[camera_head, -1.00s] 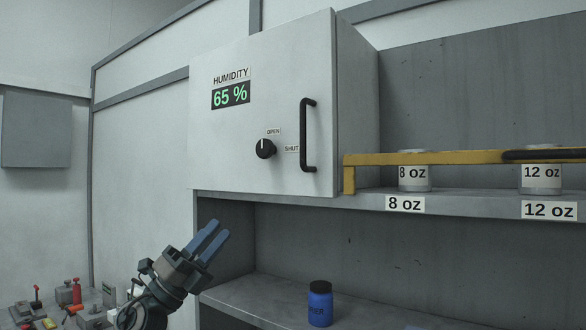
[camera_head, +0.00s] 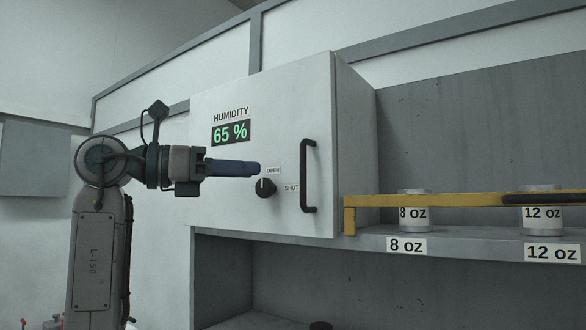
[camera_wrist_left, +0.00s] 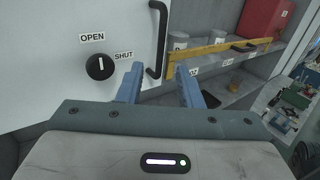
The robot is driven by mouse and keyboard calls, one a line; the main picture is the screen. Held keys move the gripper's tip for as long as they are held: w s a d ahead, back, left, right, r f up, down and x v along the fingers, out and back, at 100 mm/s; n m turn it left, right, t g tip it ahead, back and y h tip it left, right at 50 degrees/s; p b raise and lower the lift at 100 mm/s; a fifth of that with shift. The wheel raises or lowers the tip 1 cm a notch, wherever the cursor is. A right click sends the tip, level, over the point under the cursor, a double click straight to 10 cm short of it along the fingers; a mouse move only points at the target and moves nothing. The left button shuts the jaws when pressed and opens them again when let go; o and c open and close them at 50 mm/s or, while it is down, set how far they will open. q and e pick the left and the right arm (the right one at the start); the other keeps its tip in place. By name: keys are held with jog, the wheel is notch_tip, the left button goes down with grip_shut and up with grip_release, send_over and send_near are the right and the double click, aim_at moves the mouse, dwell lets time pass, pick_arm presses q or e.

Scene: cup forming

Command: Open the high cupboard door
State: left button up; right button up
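The high cupboard door (camera_head: 270,110) is a pale panel with a humidity readout and looks closed. Its black vertical bar handle (camera_head: 306,175) is near the right edge. A black knob (camera_head: 265,187) left of the handle has its white mark pointing up toward the OPEN label. My left gripper (camera_head: 255,168) points right in front of the door, level with the knob and left of the handle. In the left wrist view its two blue fingers (camera_wrist_left: 160,78) are apart and empty, with the handle (camera_wrist_left: 158,38) beyond the gap. My right gripper is not in view.
A yellow rail (camera_head: 460,199) runs along the shelf right of the cupboard, in front of cups (camera_head: 415,222) labelled 8 oz and 12 oz. A lower shelf lies below. A red box (camera_wrist_left: 270,20) shows far right in the left wrist view.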

aim_at(294, 171)
pick_arm(q)
jog(key=p+x, duration=0.4)
jog(key=x, duration=0.5)
jog(key=shift+d, duration=0.3)
jog(key=shift+c, duration=0.2)
grip_shut()
